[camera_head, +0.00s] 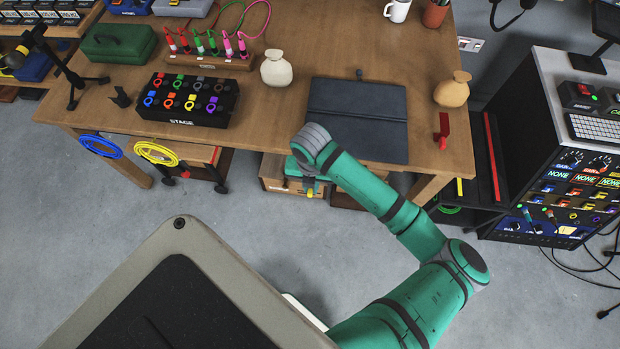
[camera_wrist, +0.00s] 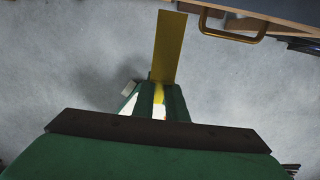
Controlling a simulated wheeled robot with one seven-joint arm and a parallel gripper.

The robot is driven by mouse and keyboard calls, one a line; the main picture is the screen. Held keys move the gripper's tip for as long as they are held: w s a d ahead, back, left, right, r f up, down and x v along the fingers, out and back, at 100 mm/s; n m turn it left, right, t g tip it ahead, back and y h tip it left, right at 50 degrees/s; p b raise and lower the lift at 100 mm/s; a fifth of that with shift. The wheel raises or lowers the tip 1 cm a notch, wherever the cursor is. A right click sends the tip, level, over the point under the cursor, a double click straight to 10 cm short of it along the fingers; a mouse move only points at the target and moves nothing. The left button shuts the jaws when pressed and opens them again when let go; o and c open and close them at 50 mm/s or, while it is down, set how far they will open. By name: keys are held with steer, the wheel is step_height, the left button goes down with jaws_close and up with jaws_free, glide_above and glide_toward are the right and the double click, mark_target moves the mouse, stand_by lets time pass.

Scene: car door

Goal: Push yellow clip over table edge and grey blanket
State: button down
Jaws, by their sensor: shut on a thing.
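My gripper (camera_wrist: 157,100) is shut on the yellow clip (camera_wrist: 170,48), a flat strip that sticks out past the fingertips in the wrist view. In the head view only a small yellow bit of the clip (camera_head: 310,193) shows below my gripper (camera_head: 309,184). The gripper hangs in front of the table's front edge, with grey floor behind the clip in the wrist view. The dark grey blanket (camera_head: 357,118) lies flat on the wooden table (camera_head: 270,100), near the front edge, up and right of my gripper. My arm hides part of the table edge.
A black STAGE box (camera_head: 187,101) with coloured rings stands left of the blanket. A cream vase (camera_head: 276,69) and a tan vase (camera_head: 452,90) flank it. A red clip-like piece (camera_head: 442,130) sits at the right edge. A brass handle (camera_wrist: 232,37) is near the clip.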

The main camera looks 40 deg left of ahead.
steer(key=w+a, duration=0.4)
steer(key=w, duration=0.3)
steer(key=shift+w+a, duration=0.3)
steer(key=shift+w, duration=0.05)
stand_by(0.9)
steer(key=c, duration=1.7)
jaws_free()
steer(key=shift+s, duration=0.1)
step_height(320, 180, up, 11)
steer(key=shift+f, duration=0.1)
